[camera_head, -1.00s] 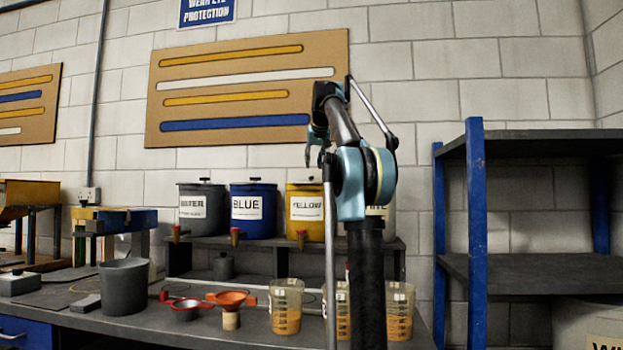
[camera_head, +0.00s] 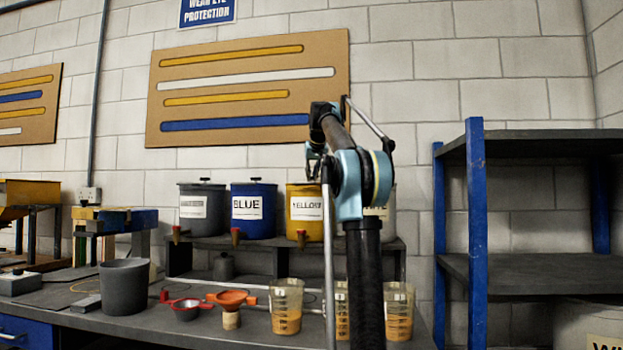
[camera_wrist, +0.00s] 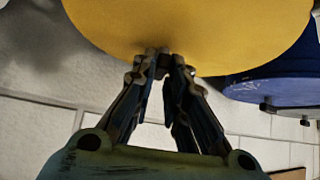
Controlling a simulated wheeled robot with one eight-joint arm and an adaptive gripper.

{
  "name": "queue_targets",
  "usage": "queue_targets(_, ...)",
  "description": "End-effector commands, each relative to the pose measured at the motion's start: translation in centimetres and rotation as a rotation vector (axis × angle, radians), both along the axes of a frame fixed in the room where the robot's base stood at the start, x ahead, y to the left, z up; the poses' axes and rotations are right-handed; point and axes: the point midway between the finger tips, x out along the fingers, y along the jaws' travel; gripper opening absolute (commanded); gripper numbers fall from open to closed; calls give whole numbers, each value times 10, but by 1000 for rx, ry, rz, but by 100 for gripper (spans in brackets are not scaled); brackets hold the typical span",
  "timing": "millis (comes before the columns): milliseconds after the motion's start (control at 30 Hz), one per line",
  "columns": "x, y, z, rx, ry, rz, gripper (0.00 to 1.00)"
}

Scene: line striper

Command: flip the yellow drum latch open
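The yellow drum (camera_head: 305,232) stands on the back shelf between the blue drum and a part-hidden white one, its label partly covered by my arm. In the wrist view its yellow surface (camera_wrist: 190,28) fills the top of the picture. My gripper (camera_wrist: 164,62) points at its near edge, fingertips close together and overlapping the edge in the picture. A small dark shape shows between the tips; I cannot tell whether it is the latch or whether the tips touch it. In the head view my gripper (camera_head: 314,166) is small and dark, near the drum's top.
The blue drum (camera_head: 253,210) is close on the left; in the wrist view it shows at right (camera_wrist: 280,85). A grey drum (camera_head: 202,210) stands further left. Funnels (camera_head: 231,298) and measuring jugs (camera_head: 286,307) stand on the bench below. A blue-post rack (camera_head: 477,230) is at right.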

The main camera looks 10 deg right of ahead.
Motion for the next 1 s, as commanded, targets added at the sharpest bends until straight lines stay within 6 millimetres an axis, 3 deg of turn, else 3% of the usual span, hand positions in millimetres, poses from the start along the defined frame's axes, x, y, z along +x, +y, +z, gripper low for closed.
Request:
queue_targets(367, 0, -1, 0, -2, 3, -28, 0)
queue_targets(1000, 1, 5, 0, -2, 4, -331, 0)
